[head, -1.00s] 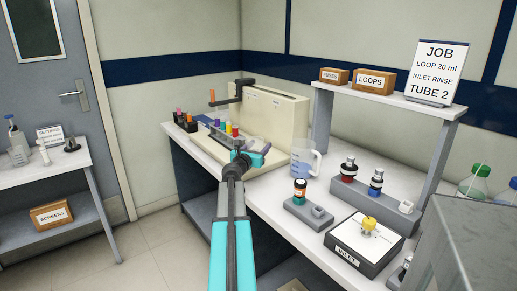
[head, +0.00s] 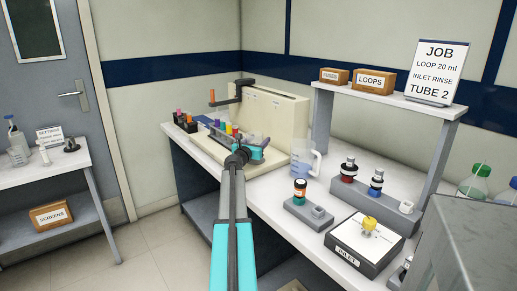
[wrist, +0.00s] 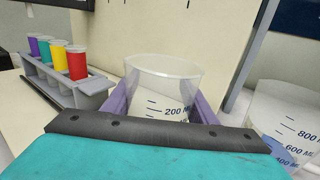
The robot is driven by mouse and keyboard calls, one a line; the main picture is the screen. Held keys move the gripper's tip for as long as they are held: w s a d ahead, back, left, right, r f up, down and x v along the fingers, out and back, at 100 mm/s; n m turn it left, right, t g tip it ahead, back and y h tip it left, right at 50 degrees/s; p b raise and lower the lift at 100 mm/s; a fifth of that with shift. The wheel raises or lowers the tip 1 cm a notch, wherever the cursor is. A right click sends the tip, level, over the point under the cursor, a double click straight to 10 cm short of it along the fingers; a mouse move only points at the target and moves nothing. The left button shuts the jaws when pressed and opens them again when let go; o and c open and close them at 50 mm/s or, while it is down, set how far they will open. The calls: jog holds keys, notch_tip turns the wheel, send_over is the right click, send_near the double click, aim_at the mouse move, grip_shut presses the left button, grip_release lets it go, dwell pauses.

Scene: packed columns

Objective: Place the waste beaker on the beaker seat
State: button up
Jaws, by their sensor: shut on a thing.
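My gripper (head: 250,150) reaches over the far bench in the head view. In the wrist view, its purple fingers (wrist: 160,108) are shut around a clear beaker with a 200 mark, the waste beaker (wrist: 165,80). The beaker looks empty and roughly upright. In the head view the beaker (head: 255,140) is small and partly hidden by my gripper, in front of the cream instrument (head: 270,112). I cannot make out the beaker seat in either view. Whether the beaker's base touches anything is hidden.
A larger beaker with blue liquid (head: 304,160) stands close to the right of my gripper; it also shows in the wrist view (wrist: 285,130). A grey rack of coloured tubes (wrist: 62,75) is to the left. A bottle holder (head: 309,212) stands nearer on the bench.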

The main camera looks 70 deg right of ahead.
jog(key=shift+w+d+f, duration=0.1)
jog(key=shift+w+d, duration=0.1)
jog(key=shift+d, duration=0.3)
jog(key=shift+a+f+b, duration=0.1)
jog(key=shift+f+b, duration=0.3)
jog(key=shift+f, duration=1.3)
jog(key=shift+f, duration=0.2)
jog(key=o, duration=1.1)
jog(key=shift+r, duration=0.15)
jog(key=shift+r, duration=0.1)
jog(key=shift+w+a, duration=0.15)
jog(key=shift+a, duration=2.9)
jog(key=shift+w+a, duration=0.1)
jog(key=shift+a, duration=2.9)
